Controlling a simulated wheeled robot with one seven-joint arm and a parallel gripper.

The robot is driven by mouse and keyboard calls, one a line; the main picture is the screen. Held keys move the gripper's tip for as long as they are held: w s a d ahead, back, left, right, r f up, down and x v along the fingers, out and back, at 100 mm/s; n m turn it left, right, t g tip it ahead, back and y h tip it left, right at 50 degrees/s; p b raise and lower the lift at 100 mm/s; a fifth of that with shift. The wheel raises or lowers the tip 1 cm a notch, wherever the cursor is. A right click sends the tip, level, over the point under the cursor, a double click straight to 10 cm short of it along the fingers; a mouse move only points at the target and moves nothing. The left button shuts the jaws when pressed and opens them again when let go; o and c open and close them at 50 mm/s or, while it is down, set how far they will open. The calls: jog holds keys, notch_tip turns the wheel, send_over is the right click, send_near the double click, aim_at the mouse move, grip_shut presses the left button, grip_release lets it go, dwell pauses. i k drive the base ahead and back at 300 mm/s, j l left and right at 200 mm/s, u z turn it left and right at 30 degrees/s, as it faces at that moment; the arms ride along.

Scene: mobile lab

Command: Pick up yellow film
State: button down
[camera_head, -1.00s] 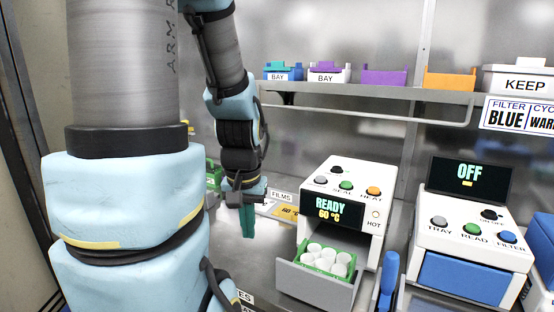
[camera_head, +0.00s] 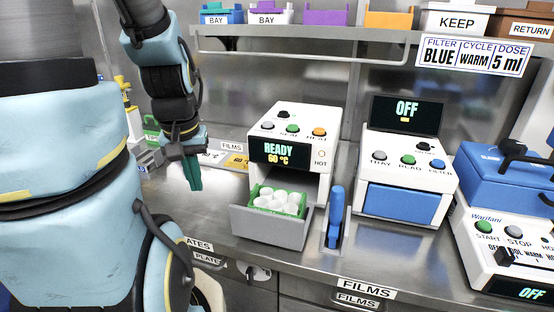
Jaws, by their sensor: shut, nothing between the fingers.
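The yellow film (camera_head: 237,161) lies flat at the back of the steel counter, left of the white heater machine, under a FILMS label (camera_head: 232,146). A pale film (camera_head: 211,157) lies just left of it, partly behind my gripper. My gripper (camera_head: 194,186) points down above the counter, in front and to the left of the yellow film. Its teal fingers are shut with nothing between them, and it is apart from the film.
The heater machine (camera_head: 294,119) reads READY 60 °C; its open drawer (camera_head: 270,226) juts forward with several white vials in a green rack. A blue-handled tool (camera_head: 335,217) stands right of it. A reader (camera_head: 407,170) reads OFF. A shelf (camera_head: 300,40) with bins runs above.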

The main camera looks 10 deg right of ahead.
aim_at(237, 160)
jog(key=i+j+u, duration=0.1)
jog(key=j+u, duration=0.15)
jog(key=u, duration=0.25)
jog(key=i+j+u, duration=0.15)
jog(key=u, duration=0.3)
jog(key=i+j, duration=0.05)
jog(key=j, duration=0.05)
